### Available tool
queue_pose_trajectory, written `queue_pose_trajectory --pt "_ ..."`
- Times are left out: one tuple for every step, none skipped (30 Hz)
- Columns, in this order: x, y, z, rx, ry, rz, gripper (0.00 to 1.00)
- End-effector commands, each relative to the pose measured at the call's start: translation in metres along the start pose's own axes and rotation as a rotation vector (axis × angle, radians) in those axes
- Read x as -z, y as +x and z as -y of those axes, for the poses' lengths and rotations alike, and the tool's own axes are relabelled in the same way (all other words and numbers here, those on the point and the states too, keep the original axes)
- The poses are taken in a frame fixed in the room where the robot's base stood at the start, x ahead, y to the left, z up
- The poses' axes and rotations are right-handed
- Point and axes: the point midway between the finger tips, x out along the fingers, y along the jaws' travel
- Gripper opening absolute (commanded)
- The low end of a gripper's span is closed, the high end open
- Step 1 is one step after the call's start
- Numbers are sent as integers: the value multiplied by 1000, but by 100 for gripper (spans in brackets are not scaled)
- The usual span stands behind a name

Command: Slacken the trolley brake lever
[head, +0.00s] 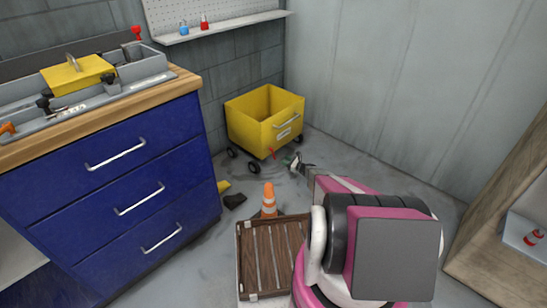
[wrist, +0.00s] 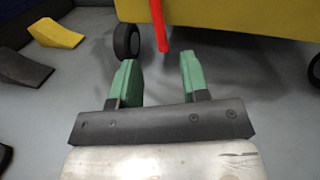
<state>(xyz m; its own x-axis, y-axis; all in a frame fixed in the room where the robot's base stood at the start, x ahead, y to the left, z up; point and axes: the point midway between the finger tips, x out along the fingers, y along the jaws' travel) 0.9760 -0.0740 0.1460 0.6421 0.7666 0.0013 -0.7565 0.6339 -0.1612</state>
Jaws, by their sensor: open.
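The yellow trolley (head: 263,118) stands on black wheels in the back corner; its lower edge (wrist: 230,18) crosses the top of the wrist view. The red brake lever (head: 272,153) hangs below the trolley's front edge. In the wrist view the lever (wrist: 159,25) points down from the trolley, beyond my fingertips and between their lines. My gripper (head: 293,161) is open and empty, with green fingers (wrist: 158,75) apart. It is just short of the lever, and no contact shows. The lever's upper end is cut off in the wrist view.
A yellow wedge (wrist: 56,33) and a black wedge (wrist: 22,67) lie on the floor to the left. An orange cone (head: 269,199) stands by a wooden slatted crate (head: 262,262). A blue drawer cabinet (head: 120,190) stands left; wooden shelving (head: 500,245) stands right.

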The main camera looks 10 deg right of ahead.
Motion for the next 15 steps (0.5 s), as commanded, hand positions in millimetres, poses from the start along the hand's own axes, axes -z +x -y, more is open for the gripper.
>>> queue_pose_trajectory --pt "0 7 0 -2 -1 0 42" --pt "0 11 0 -2 -1 1 42" --pt "0 16 0 -2 -1 1 42" --pt "0 21 0 -2 -1 1 42" --pt "1 26 0 -2 -1 0 42" --pt "1 32 0 -2 -2 0 42" --pt "1 37 0 -2 -2 0 42" --pt "1 43 0 -3 -2 0 42" --pt "1 51 0 -4 -2 0 42" --pt "1 56 0 -4 -3 0 42" --pt "1 62 0 -3 -3 0 42" --pt "1 68 0 -3 -3 0 42" --pt "1 74 0 -2 -3 0 42" --pt "0 78 0 -2 -3 0 42" --pt "0 84 0 -2 -3 0 42"
